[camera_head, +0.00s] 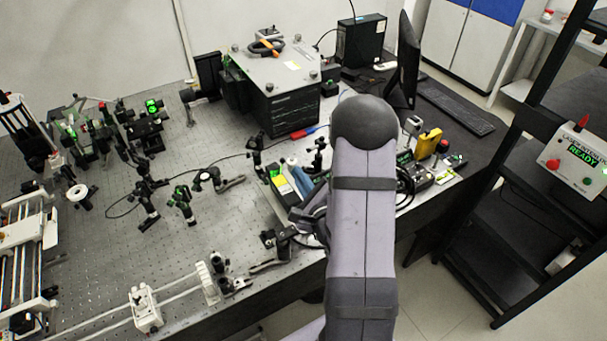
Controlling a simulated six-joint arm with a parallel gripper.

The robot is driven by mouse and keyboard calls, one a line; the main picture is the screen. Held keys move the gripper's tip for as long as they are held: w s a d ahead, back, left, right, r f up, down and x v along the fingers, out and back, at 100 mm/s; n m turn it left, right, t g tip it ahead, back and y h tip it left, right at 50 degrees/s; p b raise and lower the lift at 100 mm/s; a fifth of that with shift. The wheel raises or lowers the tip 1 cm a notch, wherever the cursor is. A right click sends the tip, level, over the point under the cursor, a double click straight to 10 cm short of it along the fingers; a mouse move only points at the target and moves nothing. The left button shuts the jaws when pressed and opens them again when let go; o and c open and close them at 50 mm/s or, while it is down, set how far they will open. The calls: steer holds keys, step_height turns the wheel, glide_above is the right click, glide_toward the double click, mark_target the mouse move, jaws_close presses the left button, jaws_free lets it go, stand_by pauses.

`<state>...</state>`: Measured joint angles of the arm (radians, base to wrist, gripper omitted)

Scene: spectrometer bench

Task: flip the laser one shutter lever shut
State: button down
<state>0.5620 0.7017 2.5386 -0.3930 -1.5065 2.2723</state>
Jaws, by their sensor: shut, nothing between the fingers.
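My arm reaches up from the bottom centre and bends over the bench. My gripper (312,217) shows small and dark at the left side of the arm, low over the front part of the bench, and it is shut and empty. A flat unit with a green and yellow label (283,186) and a blue cylinder (301,180) lie just beyond it, partly hidden by the arm. I cannot pick out the laser one shutter lever for certain; it may be small or hidden behind my arm or gripper. Whether my gripper touches anything is unclear.
The perforated optical bench (225,140) carries several black optic mounts (182,203) at left. A large dark box (285,108) stands at the back. A yellow device (428,143) sits right of my arm. An interlock box reading READY (577,162) is on the right rack.

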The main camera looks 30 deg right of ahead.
steer(key=shift+p+v, duration=1.6)
steer(key=shift+p, duration=0.05)
